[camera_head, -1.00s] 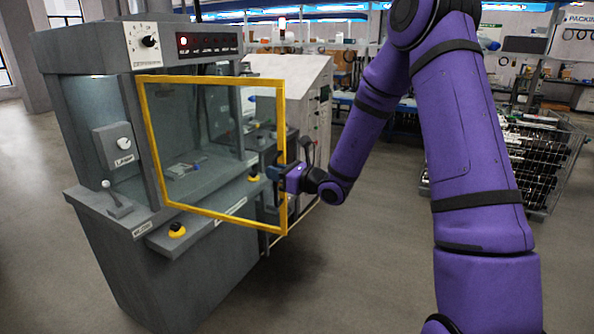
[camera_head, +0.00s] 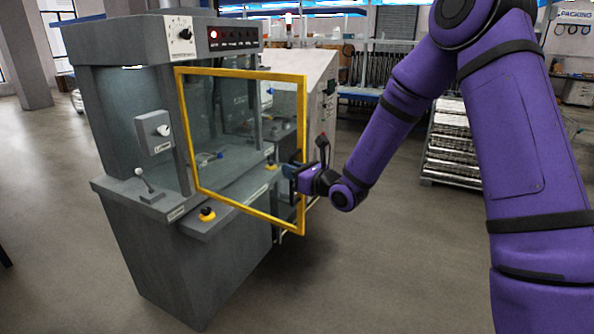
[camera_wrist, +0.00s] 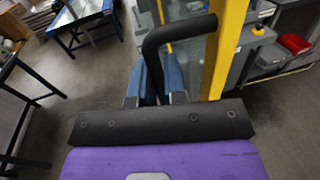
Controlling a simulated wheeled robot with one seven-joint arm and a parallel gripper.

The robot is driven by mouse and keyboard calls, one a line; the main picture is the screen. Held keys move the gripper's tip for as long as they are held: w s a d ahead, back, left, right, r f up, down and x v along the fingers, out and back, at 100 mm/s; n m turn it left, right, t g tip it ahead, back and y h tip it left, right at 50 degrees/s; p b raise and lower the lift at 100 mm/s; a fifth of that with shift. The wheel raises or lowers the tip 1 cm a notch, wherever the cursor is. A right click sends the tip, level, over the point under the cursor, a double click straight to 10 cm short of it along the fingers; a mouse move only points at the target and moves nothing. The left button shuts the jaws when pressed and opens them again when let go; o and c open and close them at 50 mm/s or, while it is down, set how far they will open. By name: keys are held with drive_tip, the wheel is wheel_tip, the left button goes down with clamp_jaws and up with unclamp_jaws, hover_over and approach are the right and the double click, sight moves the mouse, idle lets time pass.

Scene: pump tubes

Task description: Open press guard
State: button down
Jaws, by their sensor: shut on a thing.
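The press (camera_head: 150,110) is a grey machine at the left of the head view. Its guard (camera_head: 246,214) is a clear panel in a yellow frame, swung out from the press front at an angle. My gripper (camera_head: 291,179) is at the guard's right, free edge, shut on the guard's handle. In the wrist view a black curved handle (camera_wrist: 176,30) rises beside the yellow frame post (camera_wrist: 226,45). The blue fingertips of my gripper (camera_wrist: 157,85) are on the handle. The exact contact is partly hidden behind the dark wrist bar.
A lever (camera_head: 146,184) and a yellow-ringed button (camera_head: 207,214) are on the press's front ledge. A light grey cabinet (camera_head: 318,75) stands behind the guard. A metal rack (camera_head: 452,140) stands at the back right. The floor (camera_head: 370,270) before the guard is clear.

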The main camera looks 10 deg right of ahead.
drive_tip(key=shift+a+r, duration=0.1)
drive_tip(key=c, duration=1.2)
unclamp_jaws()
drive_tip(key=v, duration=1)
drive_tip(key=shift+s+d, duration=0.25)
drive_tip(key=shift+s, duration=0.05)
